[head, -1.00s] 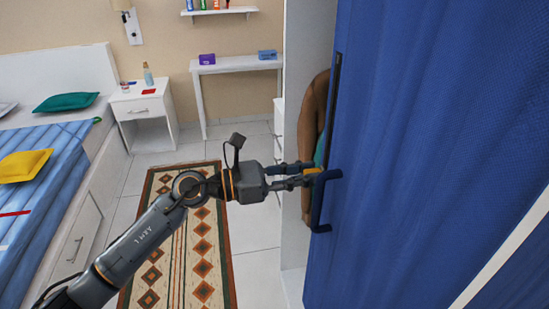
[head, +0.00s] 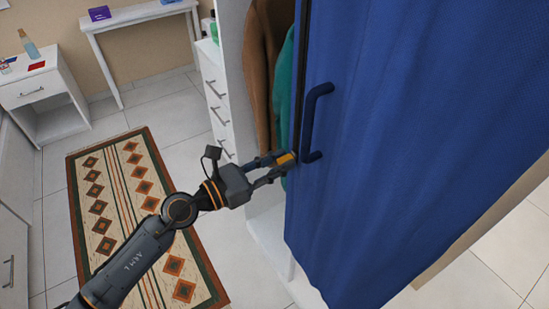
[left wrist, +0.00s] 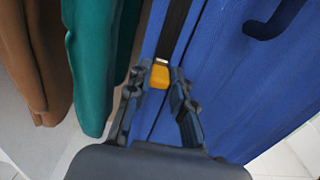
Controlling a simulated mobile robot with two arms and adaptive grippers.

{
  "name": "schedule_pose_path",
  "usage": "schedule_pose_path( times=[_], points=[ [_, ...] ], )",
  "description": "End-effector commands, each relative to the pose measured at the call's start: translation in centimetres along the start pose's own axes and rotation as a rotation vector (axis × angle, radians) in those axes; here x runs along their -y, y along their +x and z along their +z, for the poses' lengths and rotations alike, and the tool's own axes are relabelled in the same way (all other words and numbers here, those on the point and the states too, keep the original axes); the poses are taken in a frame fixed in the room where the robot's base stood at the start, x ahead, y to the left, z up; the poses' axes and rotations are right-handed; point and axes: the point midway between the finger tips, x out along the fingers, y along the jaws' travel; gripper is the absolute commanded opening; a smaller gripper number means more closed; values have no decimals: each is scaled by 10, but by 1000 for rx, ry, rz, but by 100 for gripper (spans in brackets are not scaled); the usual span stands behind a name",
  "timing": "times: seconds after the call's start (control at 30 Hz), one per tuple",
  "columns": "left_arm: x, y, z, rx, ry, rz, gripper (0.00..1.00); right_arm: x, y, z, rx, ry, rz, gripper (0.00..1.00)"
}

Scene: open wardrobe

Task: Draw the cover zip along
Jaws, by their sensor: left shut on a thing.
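The blue wardrobe cover (head: 400,130) hangs on the right of the head view and also shows in the left wrist view (left wrist: 225,70). A dark zip strip (head: 301,60) runs along its left edge, above the orange zip pull (head: 288,158). My right gripper is not in view.
Brown (head: 265,70) and teal (head: 283,105) garments hang in the open wardrobe, left of the cover edge. White drawers (head: 216,105) stand behind. A patterned rug (head: 140,200) lies on the tiled floor. A white side table (head: 140,14) and nightstand (head: 45,95) are farther back.

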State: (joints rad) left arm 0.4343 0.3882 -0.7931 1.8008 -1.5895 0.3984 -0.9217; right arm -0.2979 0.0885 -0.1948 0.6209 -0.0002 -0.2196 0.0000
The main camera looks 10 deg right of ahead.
Motion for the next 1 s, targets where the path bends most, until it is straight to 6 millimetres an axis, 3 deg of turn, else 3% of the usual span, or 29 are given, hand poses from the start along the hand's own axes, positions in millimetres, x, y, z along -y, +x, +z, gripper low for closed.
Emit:
schedule_pose_path(
  times=[0.13, 0.17, 0.27, 0.47, 0.67, 1.0],
  points=[
    [1, -1, -7, -14, -2, -2, 0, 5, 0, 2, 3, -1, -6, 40],
    [1, -1, -8, -14, -2, -2, 24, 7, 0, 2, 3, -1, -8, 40],
    [1, -1, -7, -13, -2, -2, 44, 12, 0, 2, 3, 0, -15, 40],
    [1, 0, -5, -9, -2, -2, 45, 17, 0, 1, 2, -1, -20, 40],
    [0, -7, -4, -8, -3, -1, 45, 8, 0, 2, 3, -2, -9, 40],
    [0, -72, -6, -12, -3, 0, 45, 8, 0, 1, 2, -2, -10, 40]
  ],
)
